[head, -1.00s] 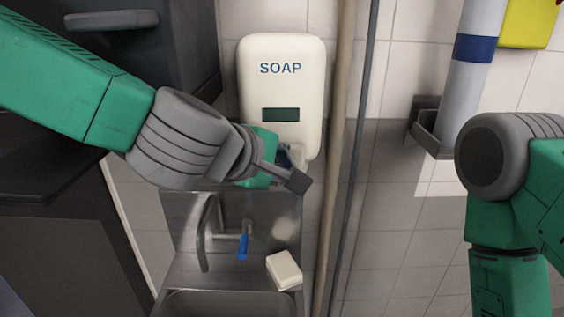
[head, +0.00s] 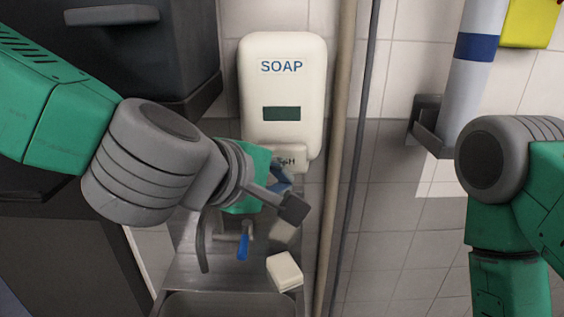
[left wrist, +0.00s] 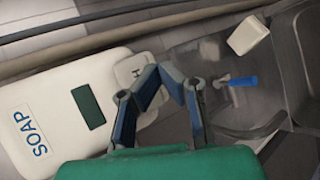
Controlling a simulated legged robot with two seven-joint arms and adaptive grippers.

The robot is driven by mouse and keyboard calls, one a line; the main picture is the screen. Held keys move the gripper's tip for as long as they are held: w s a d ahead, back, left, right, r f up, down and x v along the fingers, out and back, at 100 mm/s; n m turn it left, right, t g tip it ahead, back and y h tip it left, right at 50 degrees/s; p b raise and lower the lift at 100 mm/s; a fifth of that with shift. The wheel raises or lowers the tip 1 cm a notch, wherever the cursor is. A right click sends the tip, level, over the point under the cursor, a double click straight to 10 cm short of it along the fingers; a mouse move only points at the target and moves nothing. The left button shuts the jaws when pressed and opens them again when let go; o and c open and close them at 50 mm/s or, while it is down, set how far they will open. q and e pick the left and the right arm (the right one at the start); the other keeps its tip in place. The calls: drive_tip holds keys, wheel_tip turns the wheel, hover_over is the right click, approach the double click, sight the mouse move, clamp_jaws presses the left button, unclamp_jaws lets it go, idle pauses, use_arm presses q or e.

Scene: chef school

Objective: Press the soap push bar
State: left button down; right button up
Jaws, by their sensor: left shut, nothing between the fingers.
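The white soap dispenser (head: 302,95) hangs on the tiled wall, upright, with a dark window. My left gripper (head: 280,174) is shut and empty, just below and in front of the bar. In the left wrist view, the closed fingertips (left wrist: 160,76) are beside the push bar (left wrist: 132,72), with the dispenser (left wrist: 55,110) to the left. I cannot tell whether the fingers touch the bar. My right gripper is out of view; only part of that arm shows.
A metal sink (head: 215,303) with a tap and a blue lever (head: 243,246) lies below the gripper. A white block (head: 284,271) sits at its right edge. A pipe (head: 336,170) runs beside the dispenser. A dark cabinet (head: 130,55) stands at the left.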

use_arm(q)
drive_tip(key=shift+s, duration=1.1)
drive_tip(key=shift+r, duration=0.1)
